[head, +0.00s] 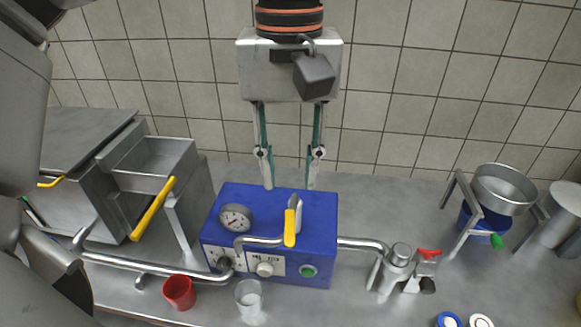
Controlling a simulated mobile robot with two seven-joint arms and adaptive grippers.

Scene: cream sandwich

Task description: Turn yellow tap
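A short yellow tap handle (290,228) stands upright at the front of a blue box (321,217), beside a metal pipe. A second, longer yellow handle (153,209) sits tilted on the metal tank at the left. My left gripper (290,186) points down above the back of the blue box. Its two fingers are apart with nothing between them, and the short yellow handle is below and in front of them. I cannot tell whether the fingertips touch the box. My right gripper is not in view.
A dial (235,217) is on the blue box. A red cup (179,292) and a clear glass (249,300) stand in front. A red-handled tap (428,254) and a metal bowl (504,187) on a stand are at right. A tiled wall (420,90) rises behind.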

